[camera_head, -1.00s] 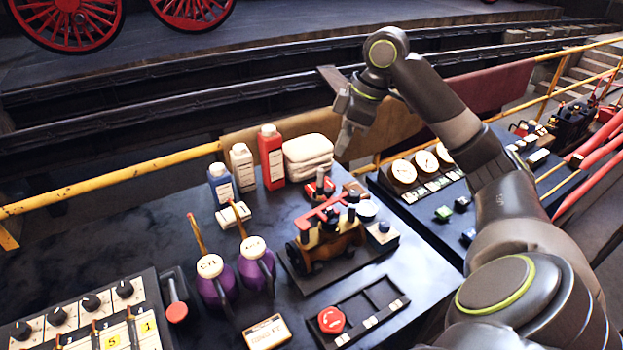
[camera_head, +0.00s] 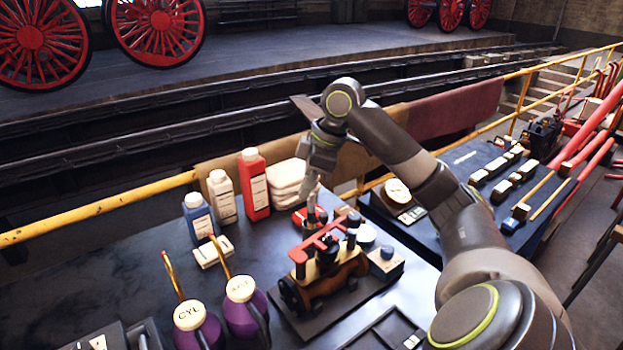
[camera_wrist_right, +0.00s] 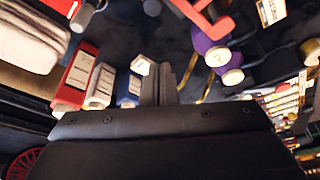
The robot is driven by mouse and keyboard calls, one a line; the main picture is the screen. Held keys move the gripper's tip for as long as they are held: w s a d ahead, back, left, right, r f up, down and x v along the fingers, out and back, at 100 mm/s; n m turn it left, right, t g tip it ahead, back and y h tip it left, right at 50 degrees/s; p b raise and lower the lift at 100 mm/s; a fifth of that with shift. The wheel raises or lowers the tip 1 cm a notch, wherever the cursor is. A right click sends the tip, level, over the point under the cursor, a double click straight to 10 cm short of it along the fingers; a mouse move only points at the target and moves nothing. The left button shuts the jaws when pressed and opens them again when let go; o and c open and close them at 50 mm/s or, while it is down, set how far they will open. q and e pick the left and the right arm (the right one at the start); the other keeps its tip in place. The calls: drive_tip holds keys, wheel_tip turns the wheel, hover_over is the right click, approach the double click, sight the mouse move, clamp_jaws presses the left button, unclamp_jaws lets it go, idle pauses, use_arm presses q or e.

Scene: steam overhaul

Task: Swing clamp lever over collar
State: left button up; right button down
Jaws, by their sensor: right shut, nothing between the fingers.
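A brass and dark fixture (camera_head: 322,284) stands on a dark base plate on the bench, with a red clamp lever (camera_head: 314,243) lying across its top. I cannot clearly tell the collar apart from the dark posts near the lever. My right gripper (camera_head: 312,203) points down, shut and empty, just behind and above the fixture. Whether its tips touch anything is unclear. In the right wrist view the closed fingers (camera_wrist_right: 158,88) point at the bench, and a red bar, probably the lever (camera_wrist_right: 203,18), shows at the top. My left gripper is not in view.
Red (camera_head: 254,184), white (camera_head: 222,197) and blue (camera_head: 199,218) bottles and folded white cloths (camera_head: 287,182) stand behind the fixture. Two purple oil cans (camera_head: 240,310) with spouts stand left of it. A yellow rail (camera_head: 90,211) runs behind the bench.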

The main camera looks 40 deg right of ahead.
sight(323, 217)
wheel_tip(323, 217, down, 6)
drive_tip(key=s+d+p, duration=0.1)
drive_tip(key=p, duration=0.1)
drive_tip(key=shift+d, duration=0.2)
drive_tip(key=shift+s, duration=0.1)
idle(0.4)
drive_tip(key=p, duration=0.2)
drive_tip(key=s+m+p, duration=0.1)
drive_tip(key=p, duration=0.1)
drive_tip(key=shift+d+r, duration=0.25)
drive_tip(key=shift+d, duration=0.05)
drive_tip(key=shift+s+f+m+p, duration=0.1)
drive_tip(key=shift+s+m+p, duration=0.15)
drive_tip(key=shift+m+p, duration=0.15)
drive_tip(key=shift+d+f, duration=0.1)
drive_tip(key=shift+f, duration=0.05)
